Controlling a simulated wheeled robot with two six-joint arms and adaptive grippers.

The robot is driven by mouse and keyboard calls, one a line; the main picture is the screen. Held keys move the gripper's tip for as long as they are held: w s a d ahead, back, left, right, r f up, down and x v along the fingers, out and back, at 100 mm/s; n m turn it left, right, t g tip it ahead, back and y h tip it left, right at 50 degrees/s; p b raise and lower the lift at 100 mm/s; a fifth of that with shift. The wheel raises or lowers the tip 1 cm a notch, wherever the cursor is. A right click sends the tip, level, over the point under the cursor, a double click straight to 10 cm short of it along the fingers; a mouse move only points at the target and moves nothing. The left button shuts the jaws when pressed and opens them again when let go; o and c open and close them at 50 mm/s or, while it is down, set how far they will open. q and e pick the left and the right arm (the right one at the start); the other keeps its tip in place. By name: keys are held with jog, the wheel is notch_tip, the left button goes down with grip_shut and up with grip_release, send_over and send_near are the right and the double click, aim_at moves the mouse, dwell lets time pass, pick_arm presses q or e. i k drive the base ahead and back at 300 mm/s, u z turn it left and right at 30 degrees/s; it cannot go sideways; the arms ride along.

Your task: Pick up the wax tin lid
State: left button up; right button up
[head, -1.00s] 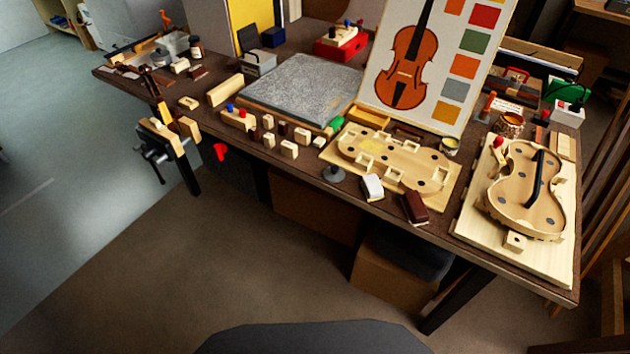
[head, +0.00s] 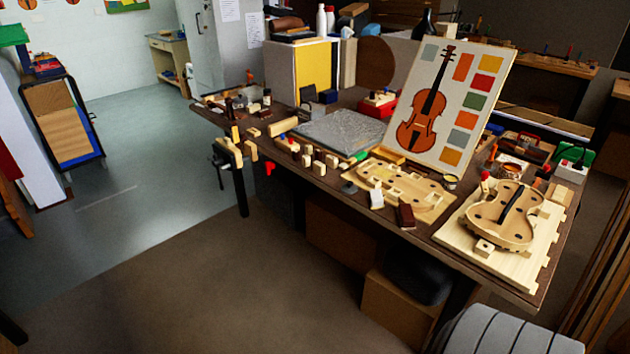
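A small dark grey round piece (head: 348,187) lies near the front edge of the workbench (head: 330,208), left of the violin mould (head: 400,185). It looks like the tin lid, but it is too small to be sure. A small open round tin with yellowish contents (head: 451,182) stands below the violin chart, right of the mould. Neither of my grippers shows in the head view.
A violin body (head: 503,215) lies on a pale board at the bench's right end. A white block (head: 376,199) and a dark red block (head: 405,215) sit near the front edge. A grey stone slab (head: 340,130) lies farther back. The floor (head: 190,270) in front is clear.

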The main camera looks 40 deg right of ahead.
aim_at(348, 188)
jog(key=u, duration=0.05)
jog(key=i, duration=1.45)
jog(key=z, duration=0.25)
jog(key=i, duration=1.25)
jog(key=z, duration=1.2)
jog(key=i, duration=0.8)
jog(key=z, duration=0.9)
